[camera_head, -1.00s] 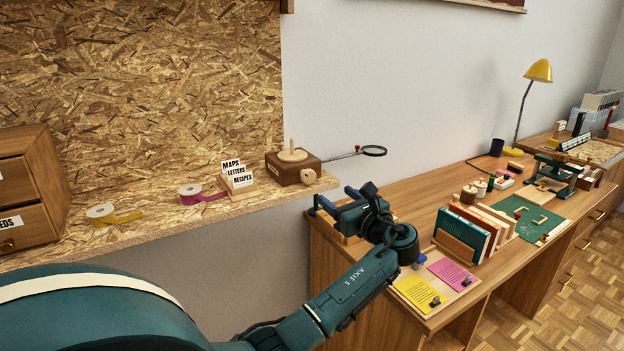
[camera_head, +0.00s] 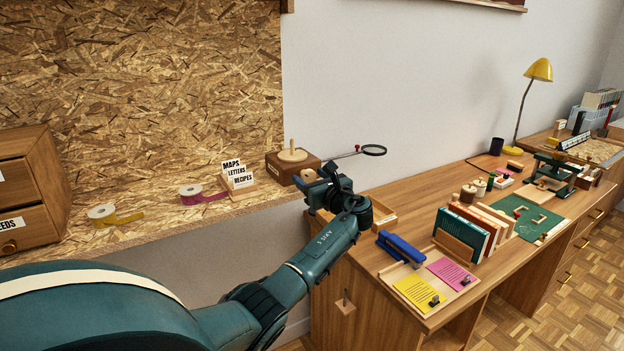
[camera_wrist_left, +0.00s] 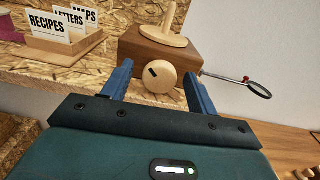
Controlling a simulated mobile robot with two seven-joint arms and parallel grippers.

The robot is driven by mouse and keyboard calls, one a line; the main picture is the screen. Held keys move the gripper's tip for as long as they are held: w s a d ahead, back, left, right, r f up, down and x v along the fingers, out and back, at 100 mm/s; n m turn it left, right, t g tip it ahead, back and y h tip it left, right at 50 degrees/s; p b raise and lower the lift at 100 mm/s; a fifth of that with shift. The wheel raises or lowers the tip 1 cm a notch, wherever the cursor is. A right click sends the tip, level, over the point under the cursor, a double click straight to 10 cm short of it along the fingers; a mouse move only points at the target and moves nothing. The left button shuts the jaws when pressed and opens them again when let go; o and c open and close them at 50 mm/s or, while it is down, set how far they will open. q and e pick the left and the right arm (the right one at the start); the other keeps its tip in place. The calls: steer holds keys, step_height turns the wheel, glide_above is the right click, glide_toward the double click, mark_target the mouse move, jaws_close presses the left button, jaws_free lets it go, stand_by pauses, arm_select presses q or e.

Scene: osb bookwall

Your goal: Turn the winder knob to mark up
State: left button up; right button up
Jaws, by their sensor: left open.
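The winder is a brown wooden box (camera_head: 285,168) with a pale disc and upright peg on top, on the chipboard shelf. Its round pale knob (camera_wrist_left: 164,80) faces me in the left wrist view, with a short dark mark (camera_wrist_left: 152,72) left of its centre, toward the upper left. In the head view the knob is mostly hidden by my gripper. My left gripper (camera_head: 304,182) is open, its blue fingers on either side of the knob in the left wrist view (camera_wrist_left: 158,72). I cannot tell whether they touch it. My right gripper is out of view.
A magnifier (camera_head: 373,150) sticks out to the right of the winder. A card holder (camera_head: 242,190) and tape rolls (camera_head: 190,190) stand left on the shelf. The desk below holds a blue stapler (camera_head: 400,248) and an open wooden tray (camera_head: 382,216).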

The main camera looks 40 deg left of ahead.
arm_select(q)
steer(key=shift+c, duration=0.2)
steer(key=c, duration=1)
steer(key=shift+o, duration=0.2)
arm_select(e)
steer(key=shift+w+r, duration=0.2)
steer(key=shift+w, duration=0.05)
arm_select(q)
steer(key=shift+n, duration=0.3)
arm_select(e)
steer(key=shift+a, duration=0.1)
arm_select(q)
steer(key=n+b, duration=0.2)
steer(key=n, duration=0.2)
steer(key=shift+f+n, duration=0.15)
steer(key=shift+n, duration=0.15)
steer(key=shift+s+n+b, duration=0.1)
steer(key=shift+n+b, duration=0.35)
steer(key=shift+n, duration=0.35)
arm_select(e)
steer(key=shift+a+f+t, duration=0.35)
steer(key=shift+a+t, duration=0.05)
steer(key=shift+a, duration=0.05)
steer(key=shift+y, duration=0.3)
